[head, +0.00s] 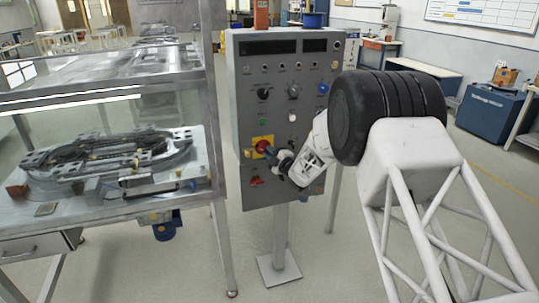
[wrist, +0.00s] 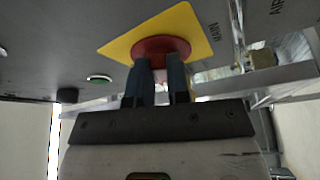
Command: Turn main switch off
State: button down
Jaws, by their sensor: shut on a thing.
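The main switch (head: 262,145) is a red round knob on a yellow square plate, low on the left of the grey control panel. In the wrist view the red knob (wrist: 160,46) sits on its yellow plate (wrist: 196,28), with a label reading MAIN beside it. My gripper (wrist: 161,62) has its two dark fingers closed on the knob. In the head view my gripper (head: 269,151) reaches the knob from the lower right. The fingers hide part of the knob, and its handle angle cannot be told.
The grey control panel (head: 285,180) stands on a post and carries several other knobs and buttons. A red knob (head: 256,181) lies just below the main switch. A glass-sided cabinet (head: 212,120) with a ring track stands close at left.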

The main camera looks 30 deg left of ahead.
jog(key=shift+r+n+g+h, duration=0.3)
jog(key=shift+n+h, duration=0.05)
jog(key=shift+n, duration=0.8)
jog(key=shift+r+n+g+h, duration=0.3)
jog(key=shift+n+h, duration=0.05)
jog(key=shift+n, duration=0.8)
jog(key=c, duration=1.1)
grip_release()
jog(key=shift+f, duration=0.1)
jog(key=shift+v, duration=3.9)
